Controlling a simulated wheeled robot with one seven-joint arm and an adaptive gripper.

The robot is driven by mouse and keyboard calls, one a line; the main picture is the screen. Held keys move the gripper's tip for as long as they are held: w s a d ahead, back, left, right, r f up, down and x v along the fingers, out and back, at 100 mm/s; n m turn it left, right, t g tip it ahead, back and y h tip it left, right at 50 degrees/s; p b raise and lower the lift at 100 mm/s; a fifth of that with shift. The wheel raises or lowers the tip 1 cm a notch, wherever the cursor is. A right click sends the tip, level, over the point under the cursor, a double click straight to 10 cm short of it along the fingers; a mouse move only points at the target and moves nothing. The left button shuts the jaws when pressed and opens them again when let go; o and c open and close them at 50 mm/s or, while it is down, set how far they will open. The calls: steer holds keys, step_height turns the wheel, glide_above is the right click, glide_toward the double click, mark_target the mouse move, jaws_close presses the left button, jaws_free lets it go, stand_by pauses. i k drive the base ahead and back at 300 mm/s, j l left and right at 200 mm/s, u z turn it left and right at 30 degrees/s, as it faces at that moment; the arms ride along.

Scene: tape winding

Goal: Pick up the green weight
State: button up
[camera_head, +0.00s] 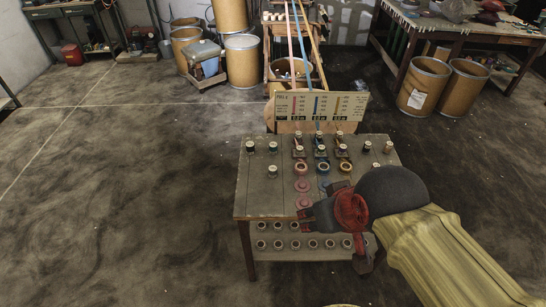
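The work table (250,200) stands in the middle of the camera_head view. Several small dark weights with pale tops stand on it, one (272,171) at the left and one (376,167) at the right.
Red, blue and orange spools (321,152), rings and discs (302,185) fill the table's middle. A sign board (320,105) stands behind, with coloured tapes (300,45) rising above it. The lower shelf (285,254) holds several small round pieces. Floor (140,190) left is free.

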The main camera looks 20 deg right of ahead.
mark_target(321, 148)
steer(key=i+j+z, duration=0.55)
steer(key=i, duration=0.25)
